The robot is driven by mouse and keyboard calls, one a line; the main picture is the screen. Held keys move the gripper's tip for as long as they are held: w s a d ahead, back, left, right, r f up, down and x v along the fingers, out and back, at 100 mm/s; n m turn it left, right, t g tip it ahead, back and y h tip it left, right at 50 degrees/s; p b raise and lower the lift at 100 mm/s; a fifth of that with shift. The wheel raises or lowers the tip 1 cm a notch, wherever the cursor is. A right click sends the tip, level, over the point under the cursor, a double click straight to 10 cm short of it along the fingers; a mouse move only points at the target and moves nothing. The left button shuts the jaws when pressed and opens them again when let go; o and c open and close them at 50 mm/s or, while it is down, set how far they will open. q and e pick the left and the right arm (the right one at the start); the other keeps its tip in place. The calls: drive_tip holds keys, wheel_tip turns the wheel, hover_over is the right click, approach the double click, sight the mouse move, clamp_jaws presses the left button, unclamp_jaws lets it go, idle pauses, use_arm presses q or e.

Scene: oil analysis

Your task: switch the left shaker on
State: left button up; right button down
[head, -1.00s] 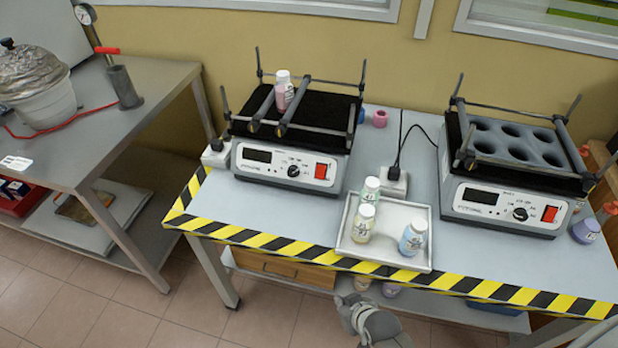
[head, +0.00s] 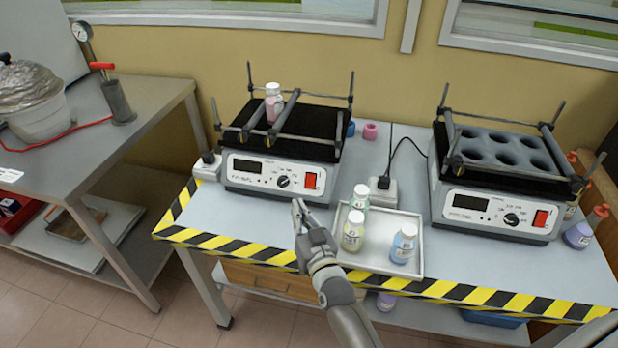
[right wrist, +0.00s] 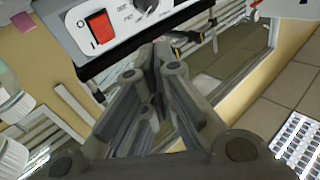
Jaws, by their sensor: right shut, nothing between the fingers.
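The left shaker (head: 238,187) stands on the table, with a dark display, a dial (head: 284,182) and a red rocker switch (head: 311,180) on its front panel. A bottle with pink contents (head: 273,104) stands between the bars on its black top. My right gripper (head: 299,207) is shut and empty, in front of and a little below the panel, just left of the switch in the head view. In the right wrist view the red switch (right wrist: 100,27) lies up and left of the closed fingers (right wrist: 152,62), apart from them. My left gripper is out of view.
A white tray (head: 412,272) with three bottles is right of my right arm. The right shaker (head: 440,215) with its holed rack stands further right. A power socket (head: 383,190) with a cable sits between the shakers. Striped tape marks the table's front edge.

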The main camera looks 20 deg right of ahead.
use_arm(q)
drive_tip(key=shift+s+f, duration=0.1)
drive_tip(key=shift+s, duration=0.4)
use_arm(e)
drive_tip(key=shift+w+d+r+m+t+h, duration=0.2)
drive_tip(key=shift+w+r+m+t+h, duration=0.1)
drive_tip(key=shift+r+m+t+h, duration=0.25)
drive_tip(key=shift+w+d+r+m+t+h, duration=0.25)
drive_tip(key=shift+w+r+t+h, duration=0.1)
drive_tip(key=shift+r+h, duration=0.3)
drive_tip(key=shift+w+d+r+m+t+h, duration=0.2)
drive_tip(key=shift+w+r+m+t+h, duration=0.1)
drive_tip(key=shift+r+m+t+h, duration=0.25)
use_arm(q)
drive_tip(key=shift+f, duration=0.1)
